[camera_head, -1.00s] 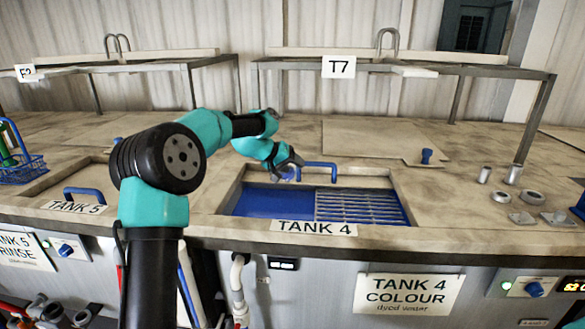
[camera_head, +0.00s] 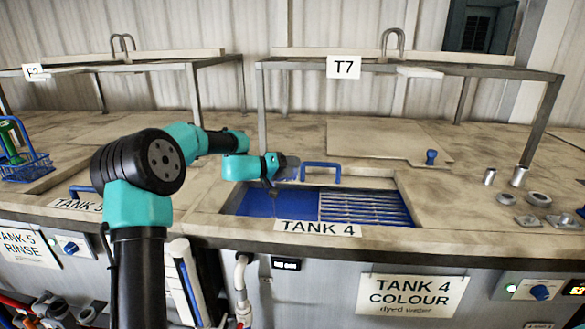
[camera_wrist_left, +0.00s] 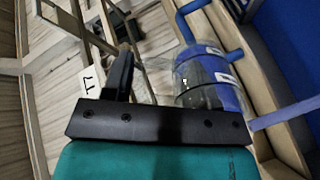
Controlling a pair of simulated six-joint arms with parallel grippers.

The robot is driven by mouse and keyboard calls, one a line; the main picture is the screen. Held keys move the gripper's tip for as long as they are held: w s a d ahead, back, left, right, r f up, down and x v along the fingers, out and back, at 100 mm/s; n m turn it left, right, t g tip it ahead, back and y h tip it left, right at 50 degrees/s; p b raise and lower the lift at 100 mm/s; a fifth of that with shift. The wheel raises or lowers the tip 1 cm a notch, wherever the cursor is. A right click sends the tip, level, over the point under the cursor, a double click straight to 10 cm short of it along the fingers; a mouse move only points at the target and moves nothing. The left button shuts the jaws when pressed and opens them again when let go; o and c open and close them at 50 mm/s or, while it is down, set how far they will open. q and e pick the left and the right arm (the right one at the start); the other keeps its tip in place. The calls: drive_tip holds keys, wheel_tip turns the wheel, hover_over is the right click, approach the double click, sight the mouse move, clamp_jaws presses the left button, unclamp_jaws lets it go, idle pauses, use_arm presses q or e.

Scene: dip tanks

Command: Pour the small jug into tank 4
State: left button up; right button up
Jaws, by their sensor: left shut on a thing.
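My left gripper (camera_head: 280,165) is at the back left edge of tank 4 (camera_head: 407,187), shut on the small jug. The jug is clear and small in the head view, largely hidden by the gripper. In the left wrist view the clear jug (camera_wrist_left: 196,72) sits at the fingers, with white labels and blue showing through it. I cannot tell its tilt or how full it is. Tank 4 holds blue liquid (camera_head: 262,205) on its left, and a slatted grille (camera_head: 365,209) covers its right part. My right gripper is not in view.
A blue handle (camera_head: 320,165) stands behind tank 4, close to the gripper. A pale lid with a blue knob (camera_head: 431,157) lies behind right. A metal frame with a T7 sign (camera_head: 343,67) stands over the back. Metal parts (camera_head: 519,177) sit at the right.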

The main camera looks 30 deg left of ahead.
use_arm(q)
drive_tip(key=shift+s+a+f+t+h, duration=0.1)
drive_tip(key=shift+s+a+t+h, duration=0.25)
drive_tip(key=shift+t+h, duration=0.3)
drive_tip(key=shift+s+a+r+t+h, duration=0.3)
drive_tip(key=shift+s+a+t+h, duration=0.15)
drive_tip(key=shift+t+h, duration=0.4)
drive_tip(key=shift+s+a+r+t+h, duration=0.35)
drive_tip(key=shift+s+t+h, duration=0.25)
drive_tip(key=shift+t, duration=0.4)
drive_tip(key=shift+a, duration=0.1)
idle(0.4)
